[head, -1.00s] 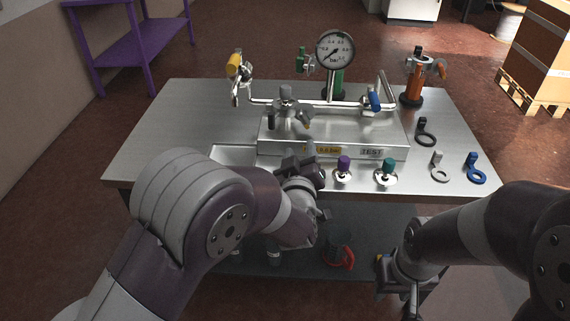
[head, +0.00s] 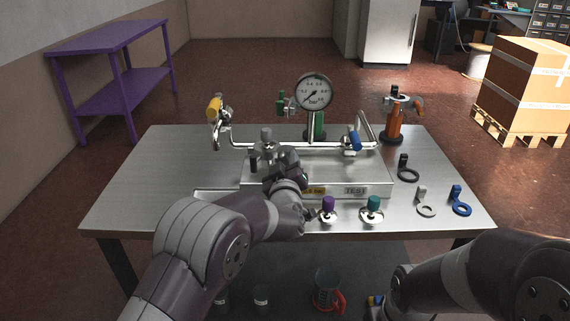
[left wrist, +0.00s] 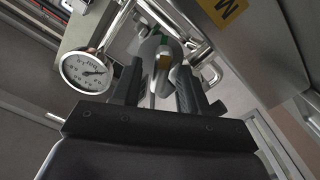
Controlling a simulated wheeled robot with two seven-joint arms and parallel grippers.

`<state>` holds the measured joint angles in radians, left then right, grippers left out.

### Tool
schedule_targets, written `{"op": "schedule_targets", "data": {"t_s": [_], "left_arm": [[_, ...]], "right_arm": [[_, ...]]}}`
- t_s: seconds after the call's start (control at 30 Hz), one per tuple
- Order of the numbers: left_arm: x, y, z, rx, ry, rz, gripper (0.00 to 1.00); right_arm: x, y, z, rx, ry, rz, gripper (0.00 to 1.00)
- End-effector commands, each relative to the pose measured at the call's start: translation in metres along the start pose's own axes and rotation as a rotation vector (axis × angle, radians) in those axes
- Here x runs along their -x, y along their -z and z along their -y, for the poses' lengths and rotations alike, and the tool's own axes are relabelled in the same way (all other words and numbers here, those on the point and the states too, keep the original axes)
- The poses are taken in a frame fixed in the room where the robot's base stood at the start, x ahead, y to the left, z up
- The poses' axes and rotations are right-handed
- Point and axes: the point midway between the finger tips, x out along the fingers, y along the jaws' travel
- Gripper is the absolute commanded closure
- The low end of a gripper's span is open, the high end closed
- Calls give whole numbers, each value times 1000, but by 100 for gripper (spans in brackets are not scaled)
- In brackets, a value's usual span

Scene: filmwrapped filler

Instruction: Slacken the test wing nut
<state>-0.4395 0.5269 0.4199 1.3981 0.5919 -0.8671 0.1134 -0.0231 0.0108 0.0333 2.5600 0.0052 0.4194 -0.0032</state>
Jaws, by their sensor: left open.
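The steel block (head: 335,183) on the table carries a yellow label and a TEST label on its front. A grey knobbed fitting (head: 267,145) stands at its left end. My left gripper (head: 280,160) is right at this fitting, partly hiding it.
A pressure gauge (head: 314,92) and pipe with a yellow-handled valve (head: 214,108) and blue-handled valve (head: 354,140) rise behind. Purple (head: 328,205) and teal (head: 372,205) knobbed fittings stand in front. Ring-ended tools (head: 425,205) lie right. The table's left side (head: 150,180) is clear.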

Motion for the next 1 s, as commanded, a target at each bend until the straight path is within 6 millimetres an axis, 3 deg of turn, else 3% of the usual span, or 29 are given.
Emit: {"op": "schedule_targets", "data": {"t_s": [0.07,0.2,0.67,1.0], "left_arm": [[0,0,0,0,0,0,56],[0,0,0,0,0,0,99],[0,-1,1,43,-1,-3,100],[0,-3,4,282,-2,-4,100]], "right_arm": [[0,0,0,0,0,0,57],[0,0,0,0,0,0,57],[-6,-1,0,0,0,0,57],[-35,-4,0,0,0,0,57]]}}
